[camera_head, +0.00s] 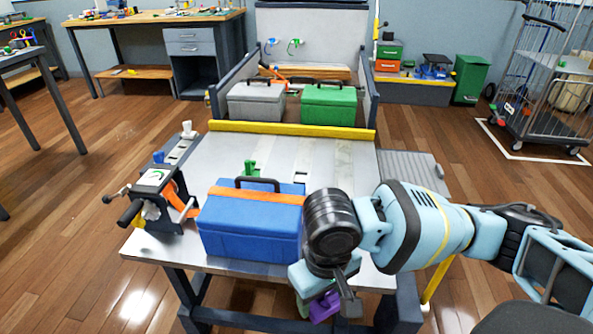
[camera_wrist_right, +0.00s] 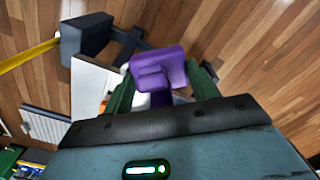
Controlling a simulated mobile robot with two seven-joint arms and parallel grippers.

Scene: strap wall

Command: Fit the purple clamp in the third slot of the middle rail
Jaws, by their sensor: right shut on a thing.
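The purple clamp (camera_head: 325,306) hangs below my right gripper (camera_head: 322,297), just off the front edge of the metal-topped bench (camera_head: 345,165). In the right wrist view the purple clamp (camera_wrist_right: 158,70) sits between the two green fingers of my right gripper (camera_wrist_right: 163,88), which is shut on it. A green clamp (camera_head: 250,168) stands upright behind the blue toolbox's handle. The toolbox and my right arm hide part of the bench top, so I cannot tell which slot is third. My left gripper is out of view.
The blue toolbox (camera_head: 250,225) with an orange strap stands at the bench's front. A vise-like device (camera_head: 160,195) is at the left edge. A yellow bar (camera_head: 290,130) crosses the back, before grey (camera_head: 256,101) and green (camera_head: 329,104) toolboxes. The bench's right middle is clear.

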